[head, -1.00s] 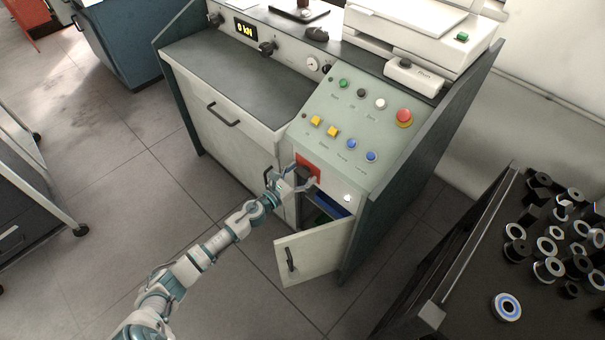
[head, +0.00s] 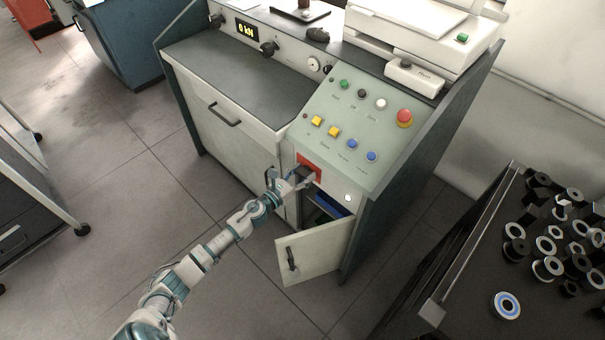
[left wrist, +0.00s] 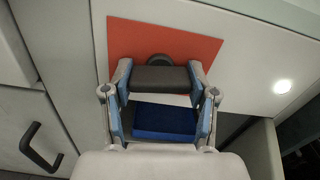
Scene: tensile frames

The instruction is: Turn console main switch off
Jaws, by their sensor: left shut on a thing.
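The main switch is a dark rotary knob on a red plate (head: 312,162), low on the front of the console (head: 340,125). In the left wrist view the red plate (left wrist: 205,45) fills the top middle, and the dark knob (left wrist: 159,60) shows only in part above my finger. My left gripper (head: 299,179) is at the plate and shut on the switch knob; in the wrist view the gripper (left wrist: 160,98) hides most of the knob. Its exact angle is hidden. A white lamp (head: 348,197) to the right of the switch is lit. My right gripper is not in view.
Below the switch a cabinet door (head: 315,252) stands open, with a blue thing (head: 335,208) inside. Above are push buttons and a red emergency button (head: 404,117). A dark table (head: 450,275) with several ringed parts stands at right.

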